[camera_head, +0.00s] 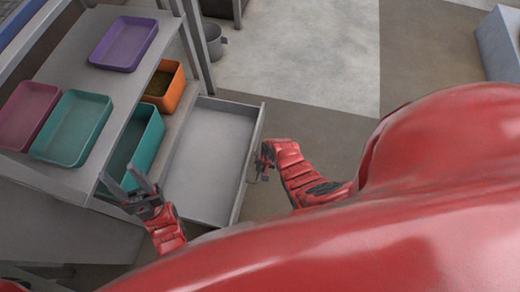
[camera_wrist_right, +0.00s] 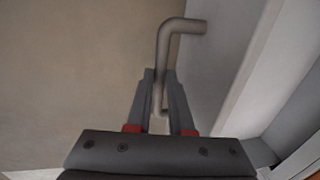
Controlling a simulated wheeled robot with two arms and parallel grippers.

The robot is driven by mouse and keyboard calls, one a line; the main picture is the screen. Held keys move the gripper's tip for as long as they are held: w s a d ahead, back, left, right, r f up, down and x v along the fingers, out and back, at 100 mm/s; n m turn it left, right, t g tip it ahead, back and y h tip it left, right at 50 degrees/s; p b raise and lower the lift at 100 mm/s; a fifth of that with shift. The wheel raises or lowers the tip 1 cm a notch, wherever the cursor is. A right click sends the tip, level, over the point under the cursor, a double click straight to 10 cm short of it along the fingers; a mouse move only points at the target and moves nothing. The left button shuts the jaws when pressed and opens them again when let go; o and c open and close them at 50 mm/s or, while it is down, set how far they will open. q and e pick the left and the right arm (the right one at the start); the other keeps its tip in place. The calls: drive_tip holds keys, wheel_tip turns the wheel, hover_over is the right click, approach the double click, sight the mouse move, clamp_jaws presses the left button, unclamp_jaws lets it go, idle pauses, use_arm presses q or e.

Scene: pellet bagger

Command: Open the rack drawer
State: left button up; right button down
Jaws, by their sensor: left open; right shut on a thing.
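The rack drawer (camera_head: 212,150) is a grey, empty drawer pulled well out from under the rack's shelf. My right gripper (camera_head: 264,160) is at the drawer's front panel, shut on the drawer handle. In the right wrist view the handle (camera_wrist_right: 178,40) is a bent metal bar, and the gripper's fingers (camera_wrist_right: 160,100) close around its lower part. My left gripper (camera_head: 138,188) is open and empty, in front of the rack near the drawer's left side. The drawer's back end is hidden beneath the shelf.
The rack's top shelf (camera_head: 70,185) holds a purple tray (camera_head: 124,43), a teal tray (camera_head: 72,128) and a magenta tray (camera_head: 28,115). An orange bin (camera_head: 165,86) and a teal bin (camera_head: 135,147) sit lower. A grey bucket (camera_head: 215,42) stands behind. The floor beyond the drawer is clear.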

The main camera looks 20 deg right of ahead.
drive_tip(key=c, duration=0.8)
unclamp_jaws()
drive_tip(key=shift+d+r+p, duration=0.1)
drive_tip(key=shift+r+p, duration=0.2)
drive_tip(key=shift+r, duration=0.2)
drive_tip(key=d+r+p, duration=0.1)
drive_tip(key=r, duration=0.4)
drive_tip(key=s+r+p, duration=0.1)
drive_tip(key=r, duration=0.4)
drive_tip(key=s+d+r+p, duration=0.1)
drive_tip(key=r+p, duration=0.1)
drive_tip(key=r, duration=0.4)
drive_tip(key=shift+d, duration=0.3)
